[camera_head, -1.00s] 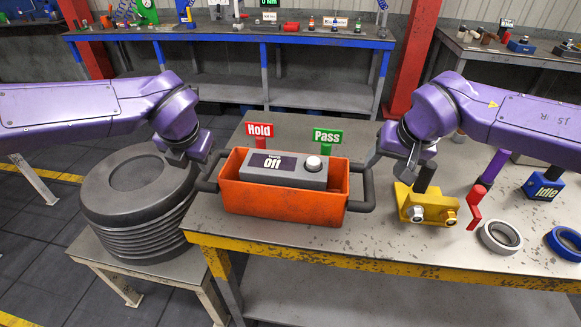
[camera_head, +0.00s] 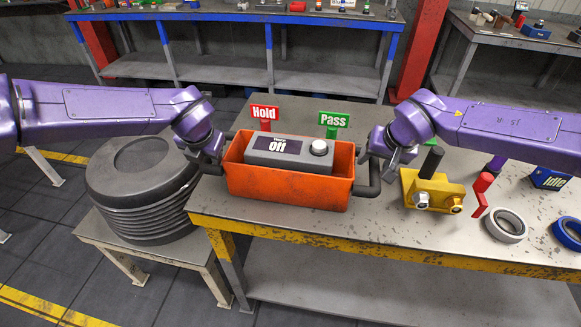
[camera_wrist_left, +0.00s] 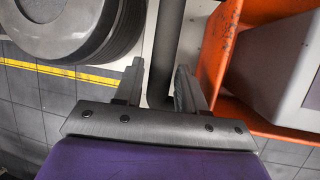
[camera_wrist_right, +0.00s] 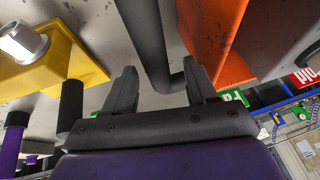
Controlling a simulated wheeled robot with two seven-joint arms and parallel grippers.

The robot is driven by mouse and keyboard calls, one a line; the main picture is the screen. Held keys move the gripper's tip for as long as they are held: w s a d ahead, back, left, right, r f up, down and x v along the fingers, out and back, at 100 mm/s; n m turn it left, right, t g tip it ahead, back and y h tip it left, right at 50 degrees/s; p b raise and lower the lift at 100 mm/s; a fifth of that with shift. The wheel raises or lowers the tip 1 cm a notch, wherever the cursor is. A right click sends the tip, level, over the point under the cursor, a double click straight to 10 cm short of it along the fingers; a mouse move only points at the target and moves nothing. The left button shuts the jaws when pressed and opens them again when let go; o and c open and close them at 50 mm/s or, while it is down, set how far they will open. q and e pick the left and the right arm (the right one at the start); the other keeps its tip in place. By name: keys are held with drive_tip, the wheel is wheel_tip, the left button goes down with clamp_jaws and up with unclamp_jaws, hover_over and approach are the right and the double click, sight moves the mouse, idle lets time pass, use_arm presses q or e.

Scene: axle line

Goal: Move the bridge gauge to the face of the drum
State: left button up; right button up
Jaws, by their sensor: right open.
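An orange two-handled box (camera_head: 285,188), apparently the bridge gauge, stands on the near table. It carries a grey unit (camera_head: 258,158) reading "Off", with a pale round knob. The dark ribbed drum (camera_head: 140,172) sits on a low stand to its left, flat round face up. My left gripper (camera_head: 216,160) is at the box's left handle; in the left wrist view the dark handle bar (camera_wrist_left: 167,40) lies between its parted fingers. My right gripper (camera_head: 374,162) is at the right handle; in the right wrist view its open fingers stand either side of that bar (camera_wrist_right: 147,40).
Red "Hold" (camera_head: 264,113) and green "Pass" (camera_head: 334,120) signs stand behind the box. A yellow block with a black grip (camera_head: 433,190), a red-handled tool (camera_head: 482,190), tape rolls (camera_head: 507,225) and a blue "Idle" block (camera_head: 549,179) lie to the right.

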use_arm(q)
drive_tip(key=shift+x, duration=1)
use_arm(e)
drive_tip(key=shift+x, duration=1)
use_arm(q)
drive_tip(key=c, duration=0.6)
use_arm(e)
drive_tip(key=c, duration=0.6)
use_arm(q)
clamp_jaws()
use_arm(e)
clamp_jaws()
use_arm(q)
drive_tip(key=shift+r, duration=0.1)
use_arm(e)
drive_tip(key=shift+d, duration=0.1)
